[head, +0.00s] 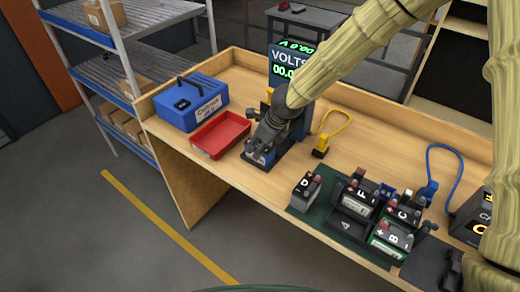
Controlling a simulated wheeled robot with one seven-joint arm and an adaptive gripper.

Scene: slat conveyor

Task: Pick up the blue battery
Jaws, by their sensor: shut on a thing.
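The blue battery (261,158) sits low in front of the volt meter, mostly hidden by my gripper. The fingertips are small and partly hidden by the wrist. I cannot tell whether the battery touches the surface under it.
A red tray (221,134) and a blue box with a handle (191,103) stand left of my gripper. A yellow-cabled clamp (321,147) lies to the right. The meter display (285,70) reads zeros.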

